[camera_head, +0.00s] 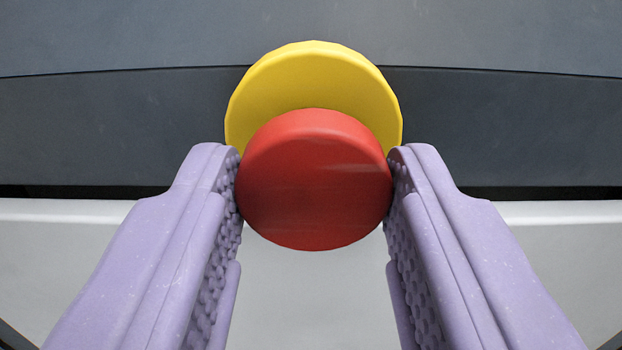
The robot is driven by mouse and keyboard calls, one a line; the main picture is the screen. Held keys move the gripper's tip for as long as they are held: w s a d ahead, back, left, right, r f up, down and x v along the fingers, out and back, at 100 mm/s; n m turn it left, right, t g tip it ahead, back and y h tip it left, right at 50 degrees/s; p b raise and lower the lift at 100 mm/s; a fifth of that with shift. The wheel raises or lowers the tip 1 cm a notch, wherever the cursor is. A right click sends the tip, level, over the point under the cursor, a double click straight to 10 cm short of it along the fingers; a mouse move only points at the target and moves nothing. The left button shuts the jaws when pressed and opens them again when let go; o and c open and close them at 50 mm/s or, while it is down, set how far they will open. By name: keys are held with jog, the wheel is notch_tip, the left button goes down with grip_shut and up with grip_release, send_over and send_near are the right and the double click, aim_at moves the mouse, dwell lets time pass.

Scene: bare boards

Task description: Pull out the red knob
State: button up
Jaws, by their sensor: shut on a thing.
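The red knob (314,180) is a round, flat-faced disc in the middle of the camera_head view. A larger yellow disc (314,72) shows behind it, above and to both sides. My gripper (314,165) has two lilac fingers with bumpy inner pads, one at the left edge of the knob and one at the right. It is shut on the red knob. The knob's sides at the pads and whatever joins it to the yellow disc are hidden.
A dark grey panel (500,130) with a thin curved seam spans the view behind the discs. Below a black gap lies a pale grey surface (312,300). No loose objects show around the fingers.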

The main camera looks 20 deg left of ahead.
jog(key=shift+s, duration=0.1)
jog(key=o, duration=0.8)
jog(key=shift+o, duration=0.2)
jog(key=b+v, duration=0.1)
jog(key=v, duration=0.5)
